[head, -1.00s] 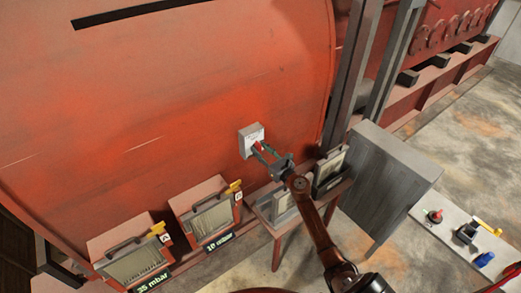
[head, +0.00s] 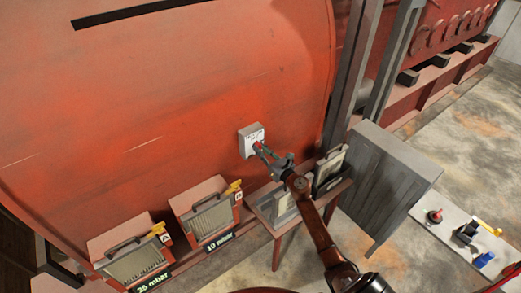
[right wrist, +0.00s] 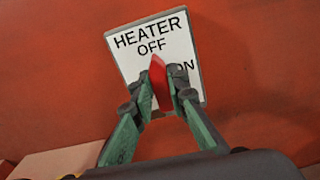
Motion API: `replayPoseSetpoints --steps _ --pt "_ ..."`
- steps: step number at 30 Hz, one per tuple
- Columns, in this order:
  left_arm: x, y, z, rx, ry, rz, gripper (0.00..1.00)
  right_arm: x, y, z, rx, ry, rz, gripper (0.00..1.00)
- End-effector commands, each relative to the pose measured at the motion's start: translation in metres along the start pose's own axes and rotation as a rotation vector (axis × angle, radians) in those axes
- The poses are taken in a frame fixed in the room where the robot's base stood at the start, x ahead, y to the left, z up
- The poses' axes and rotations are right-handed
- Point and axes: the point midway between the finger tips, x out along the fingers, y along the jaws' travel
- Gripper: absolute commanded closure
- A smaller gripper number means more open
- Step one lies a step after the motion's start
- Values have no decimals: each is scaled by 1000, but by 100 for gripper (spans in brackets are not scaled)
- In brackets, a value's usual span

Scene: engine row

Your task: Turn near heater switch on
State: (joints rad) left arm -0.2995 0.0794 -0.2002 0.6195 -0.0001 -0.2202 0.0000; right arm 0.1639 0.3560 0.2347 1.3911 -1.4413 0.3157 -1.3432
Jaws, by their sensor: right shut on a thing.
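The heater switch is a small white-grey box (head: 249,137) on the red curved wall. In the right wrist view its plate (right wrist: 135,62) reads HEATER, OFF and ON, with ON partly covered. Its red handle (right wrist: 158,82) points up towards the OFF lettering, with ON to its right. My right gripper (right wrist: 160,98) is shut on the red handle, one green-and-grey finger on each side. In the head view the right gripper (head: 262,151) reaches the box from the lower right. My left gripper is not in view.
Two framed panels, labelled 25 mbar (head: 138,262) and 10 mbar (head: 211,219), stand at the lower left. A small red stand (head: 277,254) is below my right arm. A grey cabinet (head: 385,185) and a bench (head: 455,243) with coloured parts are at the right.

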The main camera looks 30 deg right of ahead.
Motion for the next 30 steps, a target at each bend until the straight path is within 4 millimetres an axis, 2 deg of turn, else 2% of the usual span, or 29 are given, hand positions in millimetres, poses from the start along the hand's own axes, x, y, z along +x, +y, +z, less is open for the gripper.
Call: replayPoseSetpoints --steps 8,30 --pt "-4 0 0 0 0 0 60 0 -2 0 168 2 2 100" --pt "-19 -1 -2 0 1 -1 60 0 -9 -4 869 1 0 100"
